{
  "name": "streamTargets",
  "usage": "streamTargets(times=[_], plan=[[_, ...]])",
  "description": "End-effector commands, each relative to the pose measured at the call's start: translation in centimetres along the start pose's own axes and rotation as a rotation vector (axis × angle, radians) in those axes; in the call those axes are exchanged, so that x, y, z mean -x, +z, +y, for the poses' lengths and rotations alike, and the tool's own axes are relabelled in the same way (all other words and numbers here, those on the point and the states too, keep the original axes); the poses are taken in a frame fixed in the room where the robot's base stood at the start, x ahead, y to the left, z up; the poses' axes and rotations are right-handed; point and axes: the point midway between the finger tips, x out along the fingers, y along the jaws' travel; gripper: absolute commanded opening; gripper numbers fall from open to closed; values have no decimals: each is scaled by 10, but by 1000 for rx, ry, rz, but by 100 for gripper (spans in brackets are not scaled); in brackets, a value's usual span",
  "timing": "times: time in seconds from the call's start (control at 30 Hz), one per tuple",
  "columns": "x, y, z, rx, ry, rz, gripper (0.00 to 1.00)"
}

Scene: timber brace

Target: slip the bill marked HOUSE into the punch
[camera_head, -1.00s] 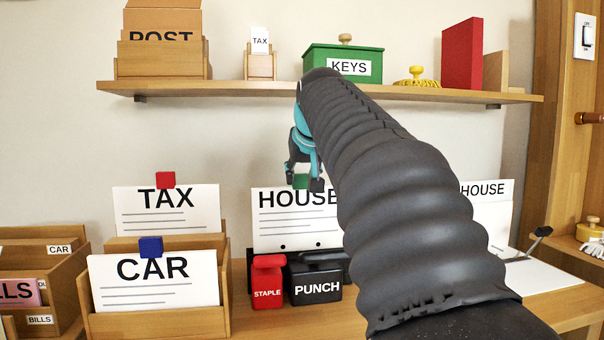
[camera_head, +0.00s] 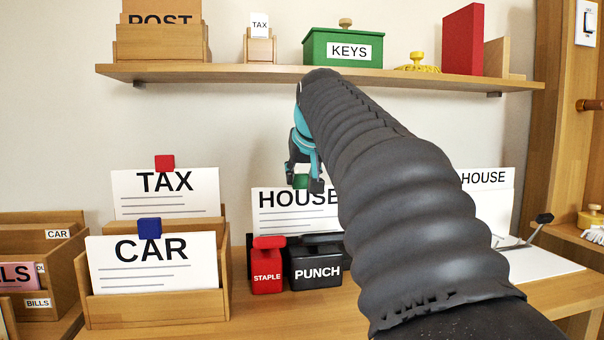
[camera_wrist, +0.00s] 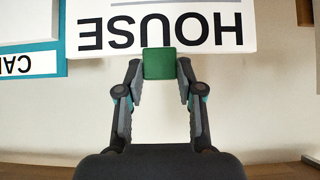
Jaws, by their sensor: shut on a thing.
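The white bill marked HOUSE (camera_head: 284,222) hangs upright by its green tab (camera_wrist: 159,63). My gripper (camera_head: 304,185) is shut on that tab at the bill's top edge. In the wrist view the lettering appears upside down. The black punch (camera_head: 316,272) stands on the desk, directly below the bill in the head view. The bill's lower edge goes out of sight behind the punch's top; I cannot tell whether it is in the slot or behind it. My arm covers the bill's right part.
The red stapler (camera_head: 267,278) stands close left of the punch. A wooden holder (camera_head: 160,307) with CAR and TAX cards is farther left. Another HOUSE sheet (camera_head: 484,178) stands at right behind my arm. A wall shelf (camera_head: 240,75) runs above.

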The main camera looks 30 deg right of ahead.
Motion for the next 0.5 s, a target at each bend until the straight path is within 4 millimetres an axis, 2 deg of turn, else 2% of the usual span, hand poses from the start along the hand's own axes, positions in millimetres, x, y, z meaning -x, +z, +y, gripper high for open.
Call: streamTargets(times=[0.5], plan=[[-12, 14, 0, 0, 0, 3, 0]])
